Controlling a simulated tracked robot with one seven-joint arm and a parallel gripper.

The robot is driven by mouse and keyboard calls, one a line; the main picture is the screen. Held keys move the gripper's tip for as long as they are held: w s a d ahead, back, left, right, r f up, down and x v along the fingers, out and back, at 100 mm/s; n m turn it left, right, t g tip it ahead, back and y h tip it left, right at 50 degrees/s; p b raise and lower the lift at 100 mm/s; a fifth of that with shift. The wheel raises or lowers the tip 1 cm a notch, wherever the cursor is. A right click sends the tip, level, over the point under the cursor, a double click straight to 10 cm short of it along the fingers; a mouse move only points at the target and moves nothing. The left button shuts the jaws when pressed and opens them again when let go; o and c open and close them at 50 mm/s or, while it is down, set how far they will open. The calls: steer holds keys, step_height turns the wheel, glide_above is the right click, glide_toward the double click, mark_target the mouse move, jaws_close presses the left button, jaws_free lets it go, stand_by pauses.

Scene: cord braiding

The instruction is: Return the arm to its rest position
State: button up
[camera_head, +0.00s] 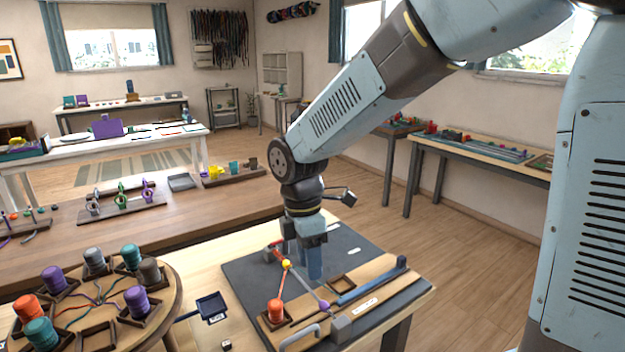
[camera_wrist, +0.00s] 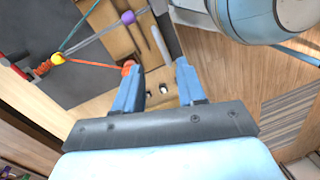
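My gripper (camera_head: 312,262) hangs from the arm over the dark mat (camera_head: 345,238) at the right end of the near table. In the wrist view my gripper (camera_wrist: 160,75) shows two blue fingers apart, with nothing between them. An orange cord (camera_wrist: 95,63) runs from the yellow bead in the wrist view. Part of the board is hidden behind the gripper.
A round wooden stand (camera_head: 165,315) with several coloured spools is at the left. A small dark tray (camera_head: 212,306) lies between it and the mat. A long brown table (camera_head: 150,215) stands behind, and a side bench (camera_head: 480,150) is at the right. Floor shows at the right.

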steer(key=s+d+r+m+t, duration=0.2)
steer(key=s+d+r+m, duration=0.1)
steer(key=d+m, duration=0.4)
steer(key=s+d+r+m+t, duration=0.2)
steer(key=d+r+m, duration=0.3)
steer(key=d+m, duration=0.3)
steer(key=s+d+r+m+t+y, duration=0.1)
steer(key=s+d+r+m+t, duration=0.1)
steer(key=s+d+r+m, duration=0.2)
steer(key=d+r+m, duration=0.1)
steer(key=d+m, duration=0.2)
steer(key=d, duration=0.2)
steer(key=shift+d+t, duration=0.35)
steer(key=shift+t, duration=0.05)
